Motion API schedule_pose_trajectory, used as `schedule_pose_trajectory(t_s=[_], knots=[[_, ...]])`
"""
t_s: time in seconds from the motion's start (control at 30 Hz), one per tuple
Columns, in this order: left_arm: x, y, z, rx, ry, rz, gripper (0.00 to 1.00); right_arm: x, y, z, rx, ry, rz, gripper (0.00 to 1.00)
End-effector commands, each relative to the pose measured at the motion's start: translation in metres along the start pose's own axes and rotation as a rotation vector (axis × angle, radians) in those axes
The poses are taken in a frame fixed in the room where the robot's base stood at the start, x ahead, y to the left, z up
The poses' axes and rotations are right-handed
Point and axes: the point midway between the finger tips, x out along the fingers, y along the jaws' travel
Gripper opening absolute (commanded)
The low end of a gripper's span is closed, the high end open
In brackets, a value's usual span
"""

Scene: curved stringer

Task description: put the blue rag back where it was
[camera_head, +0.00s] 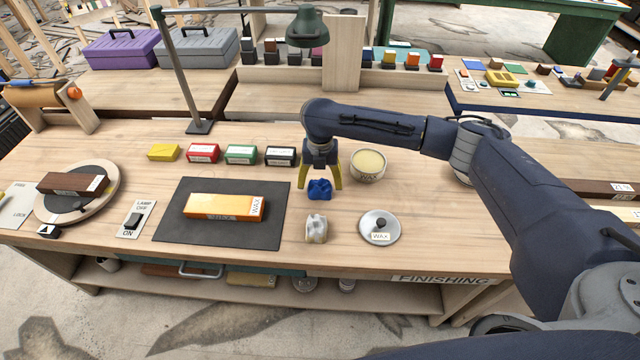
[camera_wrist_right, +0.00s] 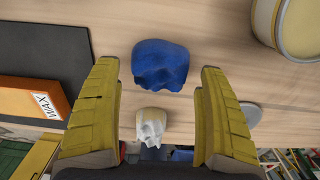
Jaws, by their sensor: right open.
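The blue rag (camera_head: 319,189) lies crumpled on the wooden bench, between the black mat and the wax tin. It also shows in the right wrist view (camera_wrist_right: 160,65), ahead of the fingers. My right gripper (camera_head: 320,184) points down over the blue rag with its yellow fingers apart on either side. In the right wrist view my right gripper (camera_wrist_right: 160,110) is open, with nothing gripped between its fingers. A white rag (camera_head: 316,228) lies just in front of the blue one and shows in the wrist view (camera_wrist_right: 151,127). My left gripper is not in view.
An open wax tin (camera_head: 368,164) stands right of the gripper, its lid (camera_head: 380,226) in front. A black mat (camera_head: 185,225) with an orange wax block (camera_head: 222,206) lies left. Several coloured blocks (camera_head: 240,154) line up behind. A lamp post (camera_head: 185,80) stands farther back.

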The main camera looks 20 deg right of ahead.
Motion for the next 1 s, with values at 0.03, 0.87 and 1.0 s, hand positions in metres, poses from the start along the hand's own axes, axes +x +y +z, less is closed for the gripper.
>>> schedule_pose_trajectory(t_s=[0.03, 0.87, 1.0], knots=[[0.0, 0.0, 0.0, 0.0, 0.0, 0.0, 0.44, -0.008, 0.0, 0.001, -0.001, -0.004, 0.001, 0.76], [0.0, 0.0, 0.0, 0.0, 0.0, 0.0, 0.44, -0.109, 0.0, 0.0, -0.001, -0.001, 0.0, 0.76], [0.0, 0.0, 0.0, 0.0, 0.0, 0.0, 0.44, -0.109, 0.0, -0.001, -0.001, 0.0, 0.0, 0.76]])
